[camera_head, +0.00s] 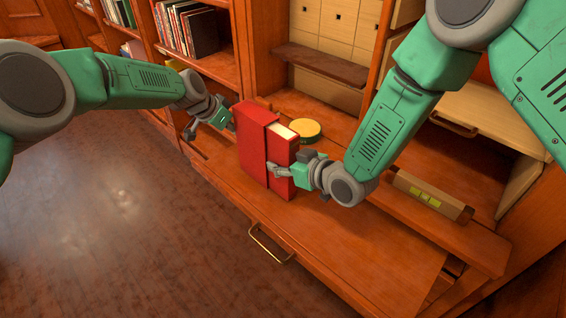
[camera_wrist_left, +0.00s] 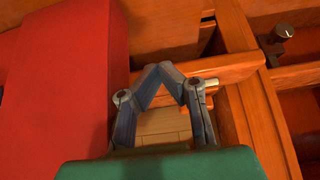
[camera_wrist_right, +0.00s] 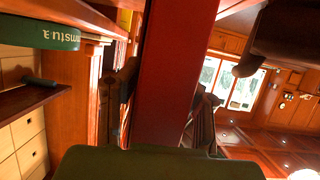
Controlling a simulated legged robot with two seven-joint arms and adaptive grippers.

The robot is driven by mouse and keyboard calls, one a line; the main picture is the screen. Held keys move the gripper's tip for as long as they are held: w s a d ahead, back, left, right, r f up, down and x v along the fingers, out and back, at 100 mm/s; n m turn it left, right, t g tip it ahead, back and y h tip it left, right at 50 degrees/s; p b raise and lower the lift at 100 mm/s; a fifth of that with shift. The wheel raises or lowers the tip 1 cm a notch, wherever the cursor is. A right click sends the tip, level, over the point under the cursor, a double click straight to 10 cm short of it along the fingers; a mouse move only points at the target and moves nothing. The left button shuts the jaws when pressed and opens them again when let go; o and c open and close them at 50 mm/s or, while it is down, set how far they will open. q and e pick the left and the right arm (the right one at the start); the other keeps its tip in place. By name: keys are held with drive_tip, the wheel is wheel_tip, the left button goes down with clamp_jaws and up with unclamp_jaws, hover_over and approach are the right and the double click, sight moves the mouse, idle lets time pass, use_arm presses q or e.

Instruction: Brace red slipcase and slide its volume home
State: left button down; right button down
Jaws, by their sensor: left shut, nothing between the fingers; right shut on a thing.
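The red slipcase (camera_head: 252,143) stands upright on the wooden desk top. Its red volume (camera_head: 284,150) sticks partly out of the side on the right, cream page edges showing on top. My right gripper (camera_head: 279,171) is shut on the protruding volume; the right wrist view shows the volume (camera_wrist_right: 172,70) between the fingers. My left gripper (camera_head: 226,121) is shut and empty at the slipcase's far-left end; its tips are partly hidden in the head view. In the left wrist view the slipcase (camera_wrist_left: 62,85) fills the left side beside the fingers (camera_wrist_left: 165,75); contact is unclear.
A round yellow-topped tin (camera_head: 305,129) stands close behind the volume. A wooden bar with a yellow-green vial (camera_head: 427,194) lies to the right. A brass drawer handle (camera_head: 268,243) is on the front. The desk surface at front right is clear.

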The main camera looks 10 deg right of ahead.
drive_tip(key=shift+w+a+r, duration=0.1)
drive_tip(key=shift+w+a, duration=0.25)
drive_tip(key=shift+w, duration=0.1)
drive_tip(key=c, duration=1)
unclamp_jaws()
drive_tip(key=shift+s, duration=0.1)
drive_tip(key=v, duration=1.1)
drive_tip(key=shift+s+d+r, duration=0.1)
drive_tip(key=shift+s+d, duration=0.15)
drive_tip(key=shift+d, duration=0.1)
